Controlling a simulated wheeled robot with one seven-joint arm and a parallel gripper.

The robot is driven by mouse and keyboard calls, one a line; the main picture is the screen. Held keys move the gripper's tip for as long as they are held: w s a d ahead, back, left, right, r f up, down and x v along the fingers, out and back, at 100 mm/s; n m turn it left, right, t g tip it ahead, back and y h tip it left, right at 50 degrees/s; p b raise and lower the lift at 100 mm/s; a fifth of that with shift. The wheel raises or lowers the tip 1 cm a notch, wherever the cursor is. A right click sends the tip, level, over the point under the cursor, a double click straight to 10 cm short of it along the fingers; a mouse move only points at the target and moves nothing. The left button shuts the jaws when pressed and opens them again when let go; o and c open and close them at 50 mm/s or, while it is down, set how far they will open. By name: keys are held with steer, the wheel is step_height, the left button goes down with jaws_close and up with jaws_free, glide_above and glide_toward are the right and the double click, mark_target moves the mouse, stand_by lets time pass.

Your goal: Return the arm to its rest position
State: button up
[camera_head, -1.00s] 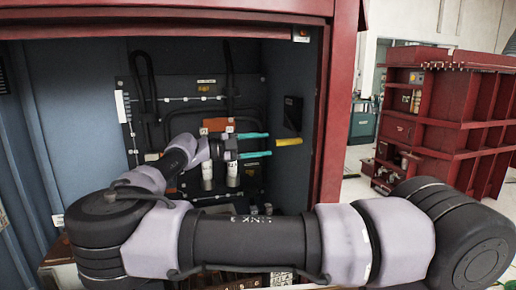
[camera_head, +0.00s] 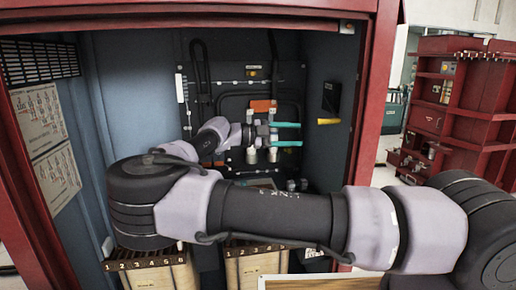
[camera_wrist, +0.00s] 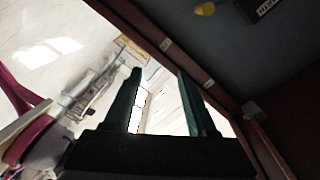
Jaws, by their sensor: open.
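My gripper (camera_head: 287,134) has two teal fingers that are apart, with nothing between them. In the head view it is inside the open red cabinet (camera_head: 385,95), pointing right towards the cabinet's right inner wall. In the wrist view my gripper (camera_wrist: 160,105) shows its two fingers spread and empty, with the cabinet's edge and the bright room behind them. My arm reaches across the front of the cabinet and bends in through its opening. Light cylindrical bushings (camera_head: 251,155) stand just behind and below the gripper.
A yellow handle (camera_head: 328,121) sticks out by the right inner wall, close to the fingertips. An orange block (camera_head: 263,106) is on the back panel. Numbered wooden-looking boxes (camera_head: 150,277) stand low in front. Another red cabinet (camera_head: 460,110) stands at the right.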

steer(key=s+d+f+n+g+y, duration=0.35)
steer(key=d+y, duration=0.25)
steer(key=d, duration=0.2)
steer(key=s+d+f+n+g+y, duration=0.2)
steer(key=d+f+n+g+y, duration=0.15)
steer(key=d+y, duration=0.35)
steer(key=s+r+n+t+y, duration=0.3)
steer(key=s+r+n+t, duration=0.3)
steer(key=r, duration=0.5)
steer(key=s+r+n+t+y, duration=0.3)
steer(key=s+r+n+t, duration=0.2)
steer(key=s+r+n, duration=0.5)
steer(key=shift+s+a+r+t, duration=0.25)
steer(key=shift+a+r+t, duration=0.2)
steer(key=shift+r, duration=0.25)
